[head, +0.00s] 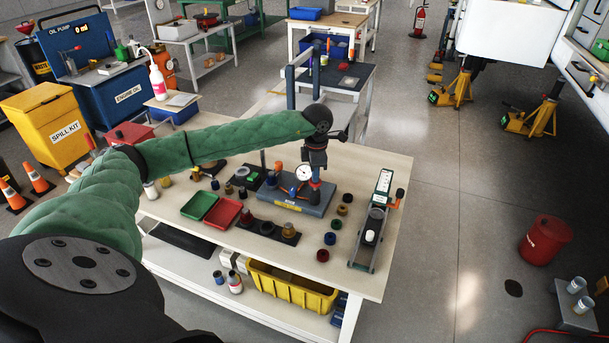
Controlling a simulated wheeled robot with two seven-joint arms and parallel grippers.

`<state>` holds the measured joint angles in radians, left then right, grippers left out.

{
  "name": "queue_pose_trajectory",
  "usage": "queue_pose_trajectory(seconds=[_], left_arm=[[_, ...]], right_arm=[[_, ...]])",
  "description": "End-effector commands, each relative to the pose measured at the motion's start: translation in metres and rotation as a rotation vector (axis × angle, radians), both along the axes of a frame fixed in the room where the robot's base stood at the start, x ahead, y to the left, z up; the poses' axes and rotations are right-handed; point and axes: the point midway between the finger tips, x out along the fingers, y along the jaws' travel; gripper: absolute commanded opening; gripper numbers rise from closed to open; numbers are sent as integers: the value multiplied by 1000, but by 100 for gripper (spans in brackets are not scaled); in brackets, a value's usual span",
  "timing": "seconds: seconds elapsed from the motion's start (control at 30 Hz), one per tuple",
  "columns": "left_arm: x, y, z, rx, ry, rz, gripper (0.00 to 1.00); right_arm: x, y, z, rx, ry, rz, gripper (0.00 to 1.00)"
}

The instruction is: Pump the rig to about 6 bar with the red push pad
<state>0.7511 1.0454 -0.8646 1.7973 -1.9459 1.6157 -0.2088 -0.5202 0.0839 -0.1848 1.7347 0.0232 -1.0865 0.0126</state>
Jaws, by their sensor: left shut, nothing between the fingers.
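The rig has a blue-grey base (315,209) with a yellow label and stands on the pale bench. Its round white gauge (303,173) faces me; the needle is too small to read. My left gripper (316,177) points straight down over the right part of the rig, just right of the gauge. It is shut and empty. A small red patch shows right at its fingertips and may be the red push pad, mostly hidden; I cannot tell whether the fingers touch it. My right gripper is out of the picture.
A green tray (198,206) and a red tray (222,213) lie left of the rig. Several coloured caps stand around it. A grey device (369,236) with a tall panel stands to the right. A yellow crate (291,287) sits on the lower shelf.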

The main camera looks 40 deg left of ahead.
Motion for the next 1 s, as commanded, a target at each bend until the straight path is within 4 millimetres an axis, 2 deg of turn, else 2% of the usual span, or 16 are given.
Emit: queue_pose_trajectory(seconds=[1.0], left_arm=[[-1,0,-28,-1,2,-1,0]], right_arm=[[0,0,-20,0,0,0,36]])
